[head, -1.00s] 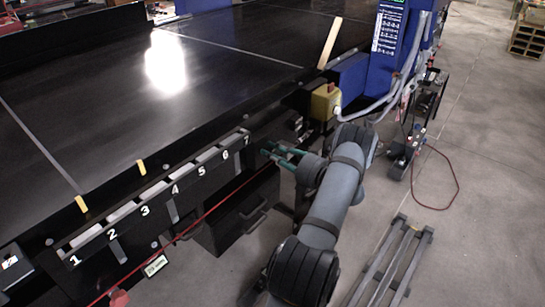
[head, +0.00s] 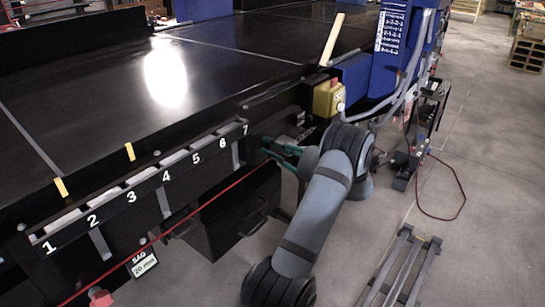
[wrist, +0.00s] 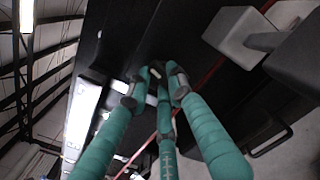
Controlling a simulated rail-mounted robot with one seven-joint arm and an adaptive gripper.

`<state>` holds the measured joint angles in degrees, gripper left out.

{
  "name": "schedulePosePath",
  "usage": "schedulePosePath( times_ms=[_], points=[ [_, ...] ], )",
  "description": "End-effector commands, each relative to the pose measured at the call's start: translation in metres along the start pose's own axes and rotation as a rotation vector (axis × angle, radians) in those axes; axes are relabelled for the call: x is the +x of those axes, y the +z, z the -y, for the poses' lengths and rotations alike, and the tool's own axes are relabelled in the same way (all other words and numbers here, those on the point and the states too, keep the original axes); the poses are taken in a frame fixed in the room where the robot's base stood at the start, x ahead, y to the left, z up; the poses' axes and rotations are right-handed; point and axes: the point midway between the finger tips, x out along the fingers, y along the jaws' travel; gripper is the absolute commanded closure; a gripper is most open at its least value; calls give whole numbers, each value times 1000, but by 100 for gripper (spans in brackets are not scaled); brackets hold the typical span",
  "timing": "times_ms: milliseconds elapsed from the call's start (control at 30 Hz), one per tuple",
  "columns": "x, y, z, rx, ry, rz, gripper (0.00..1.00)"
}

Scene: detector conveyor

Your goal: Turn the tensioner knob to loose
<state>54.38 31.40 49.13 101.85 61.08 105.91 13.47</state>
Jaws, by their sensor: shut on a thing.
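My gripper (head: 268,148) has teal fingers and reaches the conveyor's dark front side, just right of the number 7. In the wrist view my gripper (wrist: 155,82) has its fingertips closed in around a small dark part, which I take to be the tensioner knob (wrist: 156,70). The fingers hide most of the knob, and its turned position cannot be read. In the head view the knob is too small and dark to make out behind the fingertips.
A red cord (head: 215,200) runs along the conveyor front below the numbered panel (head: 150,185). A yellow box (head: 328,98) sits above right of my gripper. Grey metal blocks (wrist: 245,38) stand close right of the fingers in the wrist view. A dark handled box (head: 225,225) hangs below.

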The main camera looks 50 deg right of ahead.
Motion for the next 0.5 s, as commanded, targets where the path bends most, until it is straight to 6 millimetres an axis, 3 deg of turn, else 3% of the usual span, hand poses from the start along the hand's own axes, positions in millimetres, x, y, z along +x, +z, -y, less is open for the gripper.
schedulePosePath(
  times_ms=[33,500],
  points=[
    [0,-6,2,-40,0,-1,100],
    [0,-4,1,-294,0,-1,100]
  ],
)
